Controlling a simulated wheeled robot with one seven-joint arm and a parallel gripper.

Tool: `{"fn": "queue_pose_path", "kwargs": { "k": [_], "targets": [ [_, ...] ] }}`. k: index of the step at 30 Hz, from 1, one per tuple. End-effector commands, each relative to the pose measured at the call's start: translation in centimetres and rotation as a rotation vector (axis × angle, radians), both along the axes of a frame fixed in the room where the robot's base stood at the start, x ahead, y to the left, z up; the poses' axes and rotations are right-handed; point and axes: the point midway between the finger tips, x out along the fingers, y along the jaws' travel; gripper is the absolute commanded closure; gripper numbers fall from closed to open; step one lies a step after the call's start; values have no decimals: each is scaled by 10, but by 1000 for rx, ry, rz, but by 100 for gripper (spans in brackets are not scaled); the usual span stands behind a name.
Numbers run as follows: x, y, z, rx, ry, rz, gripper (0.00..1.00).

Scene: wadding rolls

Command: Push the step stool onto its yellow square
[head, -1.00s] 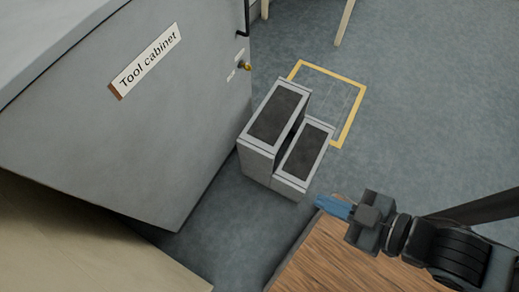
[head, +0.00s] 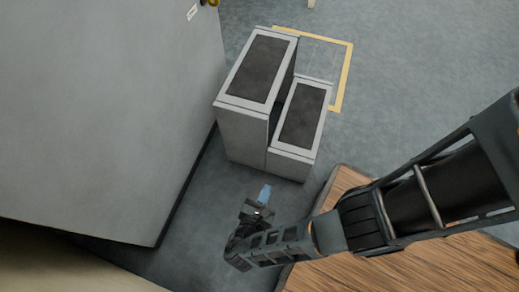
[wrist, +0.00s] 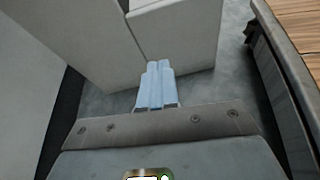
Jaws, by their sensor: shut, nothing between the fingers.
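The step stool (head: 243,130) is light grey with two dark-topped steps, the taller one on the left. It stands upright on the floor beside the grey cabinet. The yellow square (head: 347,72) is an outline on the floor behind it; the stool hides its near and left parts, and I cannot tell how far they overlap. My gripper (head: 265,193) is low in front of the stool's near side, its blue fingers shut and empty. In the wrist view the blue fingers (wrist: 155,86) point at the stool's pale near faces (wrist: 180,35); whether they touch cannot be told.
The grey tool cabinet (head: 105,120) stands close along the stool's left side. A wooden-topped piece of furniture (head: 420,262) is at the lower right, under my arm, and its edge shows at the right in the wrist view. Open floor (head: 420,70) lies to the right of the square.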

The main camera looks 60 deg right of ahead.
Motion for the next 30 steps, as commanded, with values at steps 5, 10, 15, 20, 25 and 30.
{"fn": "queue_pose_path", "kwargs": {
  "k": [5,10,15,20,25,30],
  "targets": [
    [38,28,8,-249,28,37,100],
    [49,40,22,-352,33,41,100],
    [51,27,27,-367,36,37,100],
    [56,-1,26,-364,37,35,100],
    [62,-35,25,-364,36,34,100],
    [68,-65,24,-364,35,36,100]
  ]
}}
